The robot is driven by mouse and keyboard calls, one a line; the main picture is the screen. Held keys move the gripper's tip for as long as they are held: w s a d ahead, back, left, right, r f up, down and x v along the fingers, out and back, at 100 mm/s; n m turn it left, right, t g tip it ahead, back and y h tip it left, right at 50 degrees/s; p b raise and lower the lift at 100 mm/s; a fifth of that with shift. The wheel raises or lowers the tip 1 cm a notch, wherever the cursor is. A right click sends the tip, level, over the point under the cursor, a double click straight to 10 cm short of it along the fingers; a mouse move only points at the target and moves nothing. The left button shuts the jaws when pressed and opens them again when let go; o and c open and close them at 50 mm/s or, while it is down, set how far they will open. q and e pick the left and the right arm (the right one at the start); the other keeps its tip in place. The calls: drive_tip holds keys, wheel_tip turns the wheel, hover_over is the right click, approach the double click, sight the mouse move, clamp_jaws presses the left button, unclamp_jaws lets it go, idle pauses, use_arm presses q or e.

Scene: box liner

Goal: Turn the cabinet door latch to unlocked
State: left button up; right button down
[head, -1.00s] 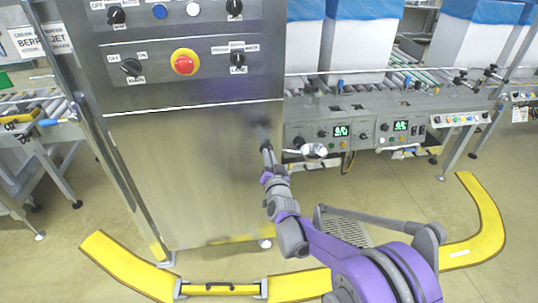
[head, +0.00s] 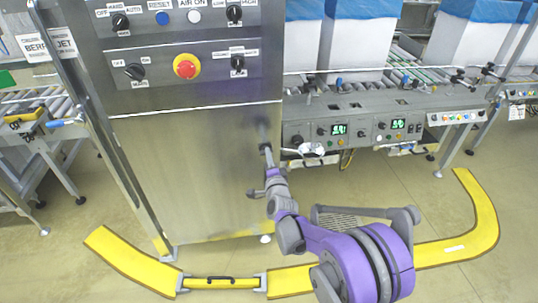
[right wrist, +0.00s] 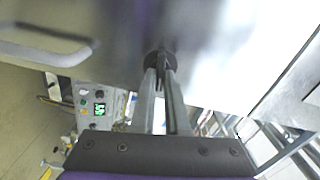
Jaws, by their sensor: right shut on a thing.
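The cabinet door (head: 185,165) is a plain brushed steel panel below the control panel. The latch (right wrist: 153,60) is a small dark round piece on the steel in the right wrist view. My right gripper (right wrist: 164,72) has its two fingers closed on the latch, at the door's surface. In the head view the right gripper (head: 266,147) reaches the door's right side and covers most of the latch, so its turned position cannot be read. My left gripper is not in view.
A control panel (head: 185,68) with a red emergency button and knobs is above the door. A conveyor (head: 355,125) with displays and valves stands close right of my gripper. A yellow floor guard (head: 220,284) curves around the cabinet's front. A handle (right wrist: 45,52) shows in the wrist view.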

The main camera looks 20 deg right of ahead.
drive_tip(key=shift+m, duration=1)
drive_tip(key=c, duration=0.9)
unclamp_jaws()
drive_tip(key=s, duration=0.3)
drive_tip(key=s+a, duration=0.1)
drive_tip(key=s, duration=0.6)
drive_tip(key=shift+s+a+p, duration=0.3)
drive_tip(key=shift+s+p, duration=0.05)
drive_tip(key=shift+p, duration=0.05)
